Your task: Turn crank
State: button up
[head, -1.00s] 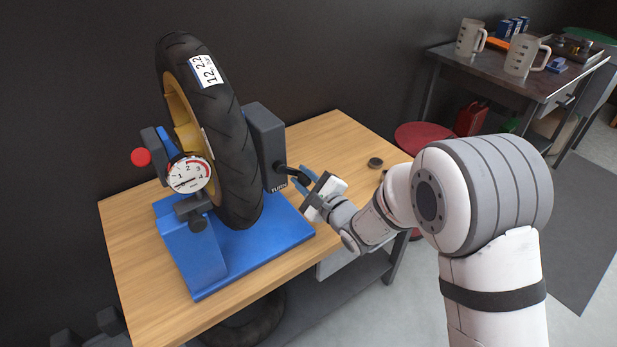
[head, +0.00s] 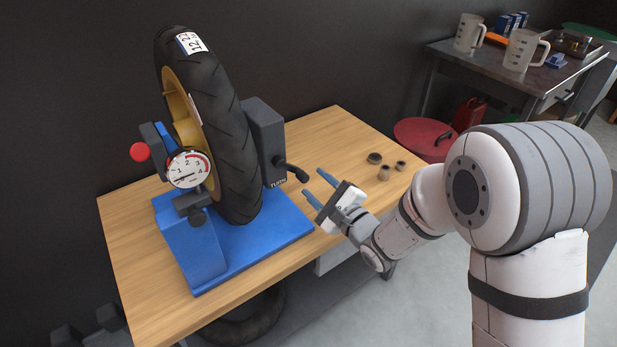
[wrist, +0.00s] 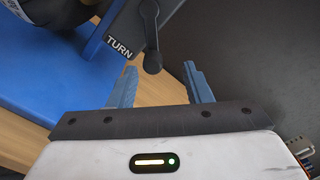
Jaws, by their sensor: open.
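The black crank (head: 293,170) sticks out from the dark grey block (head: 266,135) on the right side of the tire stand. It also shows in the wrist view (wrist: 150,32), hanging down beside the "TURN" label (wrist: 119,46), with its round knob at the lower end. My gripper (head: 313,184) is open and empty, to the right of the crank and apart from it. In the wrist view its two blue fingers (wrist: 157,76) point towards the crank, with the knob just beyond and between the fingertips. The tire (head: 213,130) stands upright on the blue base (head: 255,240).
A dial gauge (head: 188,169) and a red knob (head: 140,152) are on the stand's left side. A red stool (head: 425,136) stands behind the table.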

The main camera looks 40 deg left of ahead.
jog(key=shift+d, duration=0.6)
jog(key=shift+c, duration=0.4)
